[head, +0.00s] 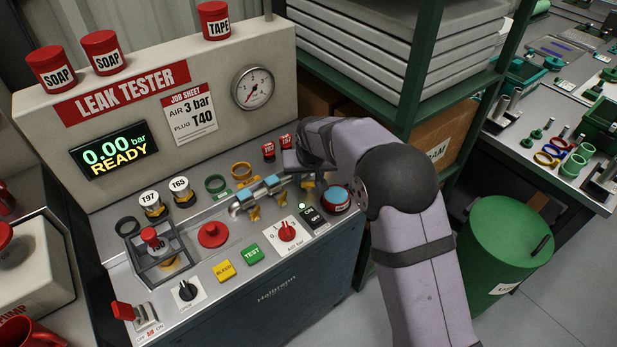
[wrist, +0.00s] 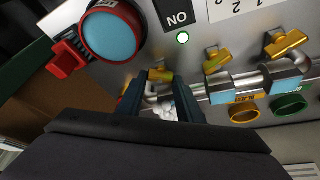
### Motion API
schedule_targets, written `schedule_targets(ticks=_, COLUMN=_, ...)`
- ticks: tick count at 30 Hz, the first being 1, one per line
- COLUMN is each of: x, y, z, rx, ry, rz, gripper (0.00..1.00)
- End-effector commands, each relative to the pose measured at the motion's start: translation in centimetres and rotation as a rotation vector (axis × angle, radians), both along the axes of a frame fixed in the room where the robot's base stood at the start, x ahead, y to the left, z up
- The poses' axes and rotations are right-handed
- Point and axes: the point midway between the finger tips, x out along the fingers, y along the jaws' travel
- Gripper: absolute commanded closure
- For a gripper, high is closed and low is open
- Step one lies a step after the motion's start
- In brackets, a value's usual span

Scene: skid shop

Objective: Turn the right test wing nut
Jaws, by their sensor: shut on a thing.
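The leak tester panel has a row of yellow wing nuts along a grey pipe with blue blocks. The right test wing nut (head: 308,184) shows just below my gripper (head: 300,170), beside the pipe's right end. In the wrist view the same wing nut (wrist: 160,75) shows at the fingertips of my gripper (wrist: 158,88), which is shut on it; the dark fingers partly hide it. The middle wing nut (head: 281,197) and left wing nut (head: 253,212) stand apart from my gripper. The display (head: 115,149) reads 0.00 bar READY.
A large blue button in a red ring (head: 336,199) is close to my gripper on the right. A switch with a lit green lamp (head: 309,214) is in front. A green shelf post (head: 421,75) rises behind my arm.

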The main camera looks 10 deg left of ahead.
Motion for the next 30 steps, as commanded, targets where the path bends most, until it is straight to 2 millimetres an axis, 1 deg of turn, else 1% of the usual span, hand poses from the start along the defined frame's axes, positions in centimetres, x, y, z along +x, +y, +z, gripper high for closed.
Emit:
schedule_targets(ticks=13, x=-0.01, y=0.0, z=0.0, rx=0.001, ry=0.001, rz=-0.019, gripper=0.9)
schedule_targets(ticks=14, x=-0.01, y=0.0, z=0.0, rx=0.001, ry=0.001, rz=-0.019, gripper=0.65)
schedule_targets(ticks=15, x=-0.01, y=0.0, z=-0.01, rx=0.001, ry=0.001, rz=-0.019, gripper=0.55)
schedule_targets(ticks=16, x=-0.01, y=0.0, z=0.0, rx=0.001, ry=0.001, rz=-0.019, gripper=0.48)
schedule_targets(ticks=26, x=-0.03, y=0.01, z=0.1, rx=0.001, ry=0.0, rz=-0.017, gripper=0.48)
schedule_targets(ticks=30, x=-0.27, y=-0.02, z=0.87, rx=0.002, ry=-0.002, rz=-0.017, gripper=0.48)
